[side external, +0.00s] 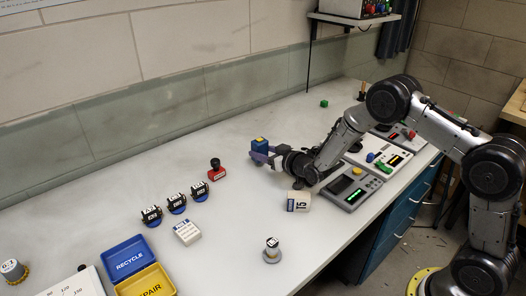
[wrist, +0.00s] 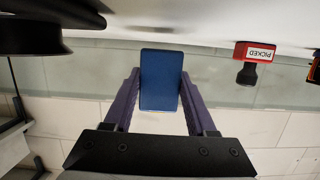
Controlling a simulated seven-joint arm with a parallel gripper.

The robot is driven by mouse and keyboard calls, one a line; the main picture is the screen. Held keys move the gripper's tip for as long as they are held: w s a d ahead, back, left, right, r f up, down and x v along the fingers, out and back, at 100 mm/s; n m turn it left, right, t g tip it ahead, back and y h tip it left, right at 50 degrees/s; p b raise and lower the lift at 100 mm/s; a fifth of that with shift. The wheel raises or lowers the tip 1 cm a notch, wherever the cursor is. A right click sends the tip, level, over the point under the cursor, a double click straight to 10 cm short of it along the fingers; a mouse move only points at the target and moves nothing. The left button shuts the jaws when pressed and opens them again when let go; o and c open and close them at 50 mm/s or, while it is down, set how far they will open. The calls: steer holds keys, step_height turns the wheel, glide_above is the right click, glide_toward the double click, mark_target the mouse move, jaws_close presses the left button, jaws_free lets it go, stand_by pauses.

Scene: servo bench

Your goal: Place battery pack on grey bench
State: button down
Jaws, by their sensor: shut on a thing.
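I cannot tell whether the battery pack's bottom touches the bench.
A red stamp (side external: 217,170) stands left of my gripper; it shows in the wrist view (wrist: 253,55). Several black-and-blue servos (side external: 176,204), a white box (side external: 299,201) and control panels (side external: 352,187) lie nearby. Blue (side external: 124,257) and yellow (side external: 147,283) bins stand front left. The bench behind is clear.

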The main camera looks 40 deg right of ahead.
steer(key=shift+c, duration=1.4)
jaws_free()
steer(key=shift+s+f, duration=0.1)
steer(key=shift+f, duration=0.3)
steer(key=shift+o, duration=0.4)
steer(key=shift+f, duration=0.1)
steer(key=shift+r, duration=0.2)
steer(key=v, duration=0.3)
steer(key=r+v, duration=0.1)
steer(key=v, duration=0.6)
steer(key=shift+s+r, duration=0.15)
steer(key=shift+r, duration=0.15)
steer(key=shift+v, duration=0.75)
